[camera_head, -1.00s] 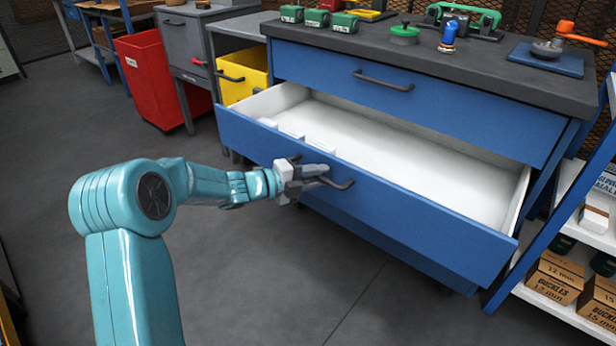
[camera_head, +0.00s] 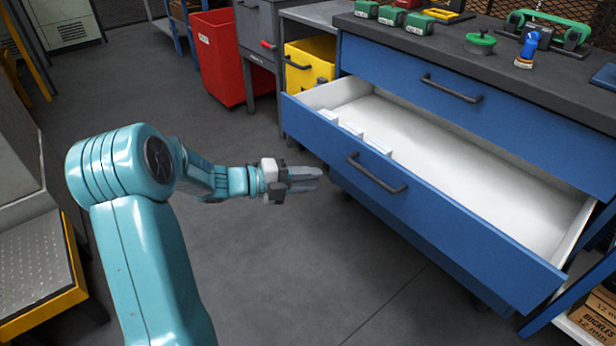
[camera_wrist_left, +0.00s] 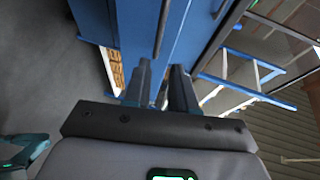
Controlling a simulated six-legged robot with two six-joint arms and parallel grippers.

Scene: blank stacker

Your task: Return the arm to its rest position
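My left arm is teal and comes in from the lower left of the head view. My left gripper (camera_head: 318,178) is in free air in front of the blue drawer (camera_head: 420,215), to the left of its dark handle (camera_head: 376,173) and apart from it. In the left wrist view my left gripper (camera_wrist_left: 162,68) shows two dark fingers with a gap between them and nothing held. The drawer is pulled out, with a white interior and several small white pieces at its left end. My right gripper is not in view.
The blue cabinet has a shut upper drawer (camera_head: 450,90) and a dark worktop (camera_head: 450,32) bearing green boxes and tools. A red bin (camera_head: 220,60) and yellow bin (camera_head: 308,66) stand behind. A yellow-edged step (camera_head: 40,270) is at lower left. The floor around my gripper is clear.

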